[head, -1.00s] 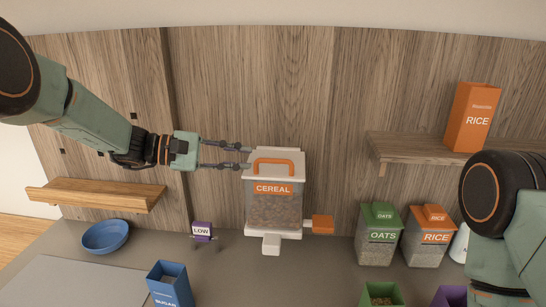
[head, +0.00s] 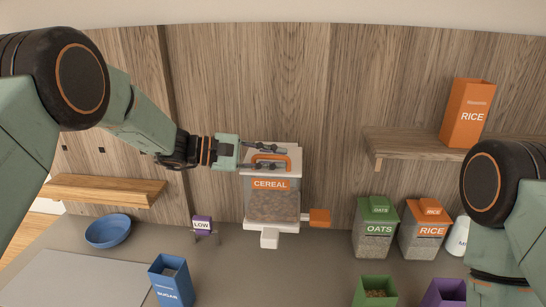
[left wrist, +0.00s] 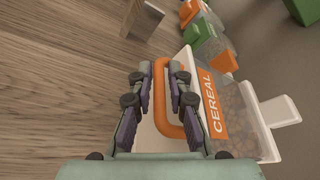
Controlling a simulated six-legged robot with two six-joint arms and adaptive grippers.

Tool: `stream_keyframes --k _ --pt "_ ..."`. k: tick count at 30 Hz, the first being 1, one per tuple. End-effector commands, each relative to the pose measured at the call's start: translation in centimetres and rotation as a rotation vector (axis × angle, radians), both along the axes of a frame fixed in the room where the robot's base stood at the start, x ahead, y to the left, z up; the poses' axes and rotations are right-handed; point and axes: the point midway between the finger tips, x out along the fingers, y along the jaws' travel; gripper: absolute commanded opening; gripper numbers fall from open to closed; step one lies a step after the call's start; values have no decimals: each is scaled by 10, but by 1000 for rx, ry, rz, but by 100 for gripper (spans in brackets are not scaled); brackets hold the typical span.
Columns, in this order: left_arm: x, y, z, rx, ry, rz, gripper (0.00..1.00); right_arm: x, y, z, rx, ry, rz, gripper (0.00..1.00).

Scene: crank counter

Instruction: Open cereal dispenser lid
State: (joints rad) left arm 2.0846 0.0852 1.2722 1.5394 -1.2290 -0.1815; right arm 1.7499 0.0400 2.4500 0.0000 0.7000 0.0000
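The clear cereal dispenser (head: 272,206) stands upright against the wood panel, with an orange CEREAL label and cereal inside. Its white lid (head: 291,150) is on top and looks closed. An orange arched handle (head: 271,157) is on the lid. My left gripper (head: 282,157) reaches in from the left over the lid at the handle. In the left wrist view the handle (left wrist: 160,112) has its long bar between the two open fingers, with gaps seen on both sides. My right gripper is out of view; only my right arm shows.
An orange knob (head: 320,217) sticks out at the dispenser's right, with a white spout (head: 270,238) below. A LOW sign (head: 202,225), blue bowl (head: 107,231) and sugar box (head: 171,282) are left. Oats (head: 376,230) and rice (head: 424,230) containers stand right, below a shelf (head: 415,143).

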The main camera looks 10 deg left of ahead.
Motion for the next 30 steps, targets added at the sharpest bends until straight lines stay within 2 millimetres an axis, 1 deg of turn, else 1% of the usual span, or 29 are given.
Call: stream_keyframes --k 1,5,23,30 --pt "0 0 0 -1 0 1 10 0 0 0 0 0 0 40" --pt "0 0 0 0 0 1 0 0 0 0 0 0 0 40" --pt "0 1 0 0 1 1 0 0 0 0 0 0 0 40" --pt "0 5 3 -1 16 2 0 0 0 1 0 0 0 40"
